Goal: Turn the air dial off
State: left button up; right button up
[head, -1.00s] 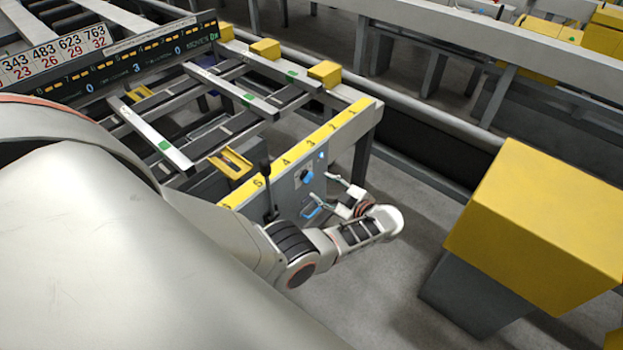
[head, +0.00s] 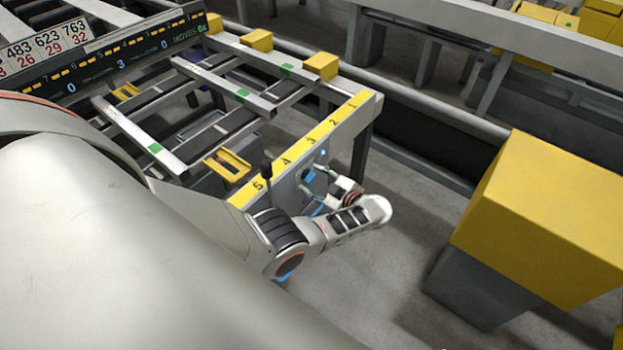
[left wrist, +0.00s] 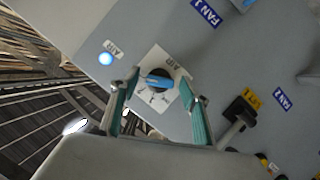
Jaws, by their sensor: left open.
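The air dial (left wrist: 158,82) is a blue knob on a pale square plate marked AIR (left wrist: 180,92) on the grey panel. In the head view the dial (head: 308,177) shows small and partly covered. My left gripper (left wrist: 158,95) is open, its two teal-padded fingers on either side of the dial's plate. In the head view my left gripper (head: 317,184) is close in front of the panel. Whether the fingers touch the knob cannot be told. A lit blue lamp (left wrist: 105,59) labelled AIR is beside the plate. My right gripper is not in view.
A black lever (left wrist: 236,117) sticks out right of the dial in the wrist view, near FAN labels. The yellow numbered strip (head: 325,132) tops the panel. A large yellow block (head: 545,215) on a dark base stands right, with open floor between.

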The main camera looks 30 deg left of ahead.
pick_arm(q)
jog(key=c, duration=1.1)
